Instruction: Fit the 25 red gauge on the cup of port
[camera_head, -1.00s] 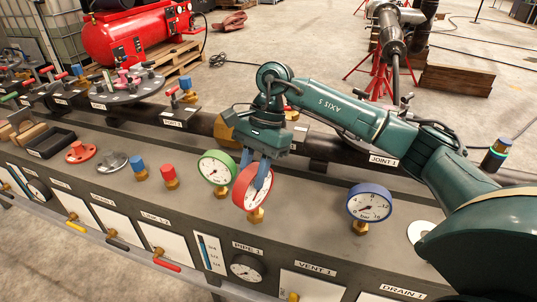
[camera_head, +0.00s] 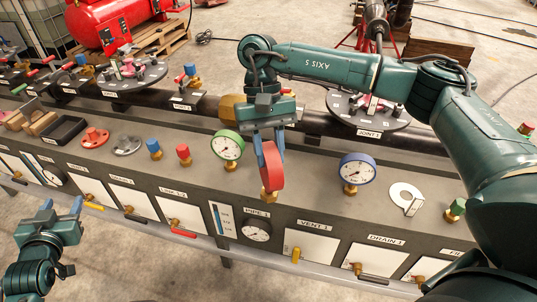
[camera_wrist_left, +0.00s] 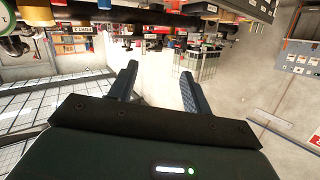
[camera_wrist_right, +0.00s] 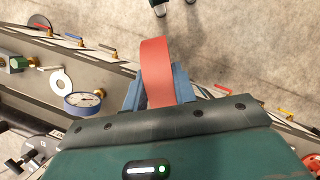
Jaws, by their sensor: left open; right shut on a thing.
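The red gauge (camera_head: 273,168) is in my right gripper (camera_head: 266,148), shut on its rim from above. It is upright and nearly edge-on, its brass stem pointing down over the bench front; whether the stem touches the bench is unclear. In the right wrist view the red gauge (camera_wrist_right: 157,75) sits between the fingers of the right gripper (camera_wrist_right: 157,92), its dial face hidden. My left gripper (camera_head: 61,206) is open and empty in front of the bench, at lower left; its spread fingers show in the left wrist view (camera_wrist_left: 157,75). I cannot make out which cup is the port's.
A green gauge (camera_head: 228,147) stands just left of the red one, a blue gauge (camera_head: 357,170) further right. Blue (camera_head: 154,149) and red (camera_head: 183,154) capped fittings stand left. A dark pipe (camera_head: 315,122) runs behind.

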